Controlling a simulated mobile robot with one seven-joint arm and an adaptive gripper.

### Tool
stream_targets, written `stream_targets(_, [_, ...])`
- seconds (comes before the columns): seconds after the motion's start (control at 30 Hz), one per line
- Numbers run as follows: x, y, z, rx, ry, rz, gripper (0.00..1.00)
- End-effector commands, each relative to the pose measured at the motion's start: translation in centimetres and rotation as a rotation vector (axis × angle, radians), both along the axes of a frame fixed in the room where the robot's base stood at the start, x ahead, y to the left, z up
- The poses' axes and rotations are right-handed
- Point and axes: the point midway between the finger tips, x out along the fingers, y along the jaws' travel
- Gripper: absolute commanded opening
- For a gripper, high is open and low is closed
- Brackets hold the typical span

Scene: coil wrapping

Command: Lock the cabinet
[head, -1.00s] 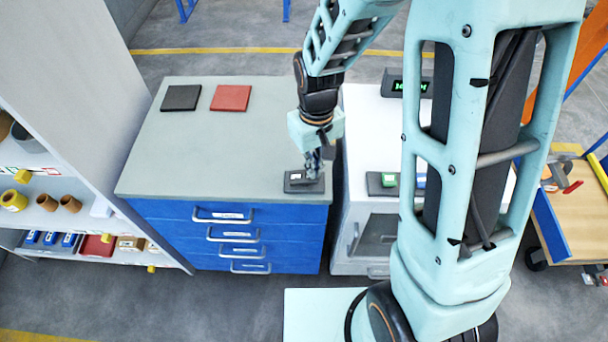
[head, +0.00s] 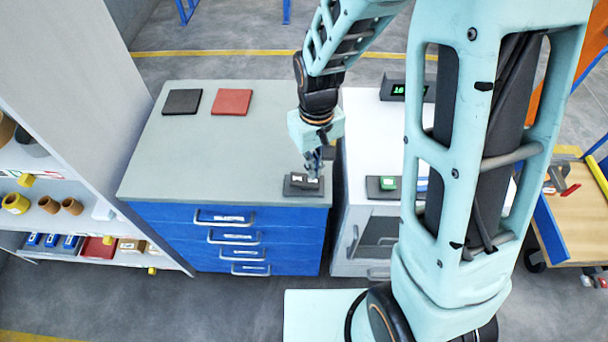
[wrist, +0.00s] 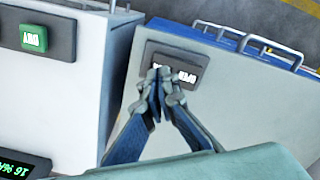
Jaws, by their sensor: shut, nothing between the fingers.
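The blue cabinet (head: 230,240) has a grey top, and its several drawers look shut. A small dark panel (head: 303,187) with two white-lit labels sits at the top's front right corner. The panel also shows in the wrist view (wrist: 158,48), where my fingertips cover part of its left label; the right label (wrist: 188,76) is mostly clear. My gripper (head: 315,172) is shut and empty, pointing down at the panel. In the wrist view my gripper's fingertips (wrist: 165,78) are together over the panel. I cannot tell whether they touch it.
A white cabinet (head: 362,135) stands close on the right, with a green button (head: 388,183) and a dark display (head: 400,88). A black tile (head: 182,102) and a red tile (head: 231,102) lie at the back of the grey top. A shelf unit (head: 90,120) stands left.

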Motion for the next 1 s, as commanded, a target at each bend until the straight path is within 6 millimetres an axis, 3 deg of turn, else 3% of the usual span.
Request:
stream_targets(0.5, [0.0,0.0,4.5,0.000,-0.001,0.000,0.00])
stream_targets(1.0, [0.0,0.0,4.7,0.000,0.000,0.000,0.00])
